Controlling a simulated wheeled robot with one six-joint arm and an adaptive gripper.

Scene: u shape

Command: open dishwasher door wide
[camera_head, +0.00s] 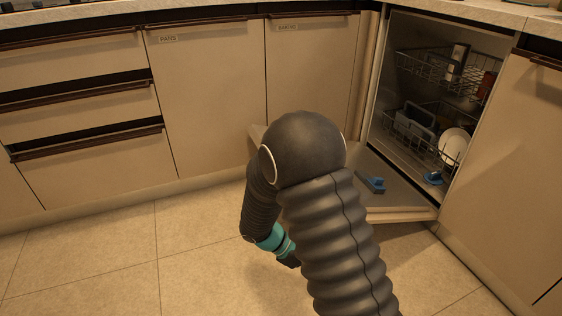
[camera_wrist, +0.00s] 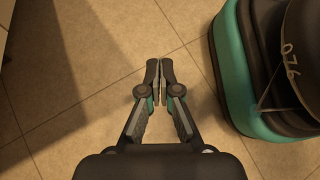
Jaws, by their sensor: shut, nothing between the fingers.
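The dishwasher (camera_head: 378,100) stands in the corner on the right in the head view. Its door (camera_head: 410,203) is folded down, low and close to the floor, with its inner side up; my arm hides part of it. My gripper (camera_wrist: 160,66) shows in the wrist view with its fingertips together and nothing between them, over bare floor tiles. In the head view my gripper (camera_head: 288,261) is partly hidden behind my arm, in front of the door and to its left.
Inside are an upper rack (camera_head: 440,66) and a lower rack (camera_head: 428,130) with a white plate (camera_head: 454,146). A blue object (camera_head: 376,185) lies on the door. Cabinets line the left and right. Floor tiles (camera_head: 110,255) at the left are clear. My base is near the gripper.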

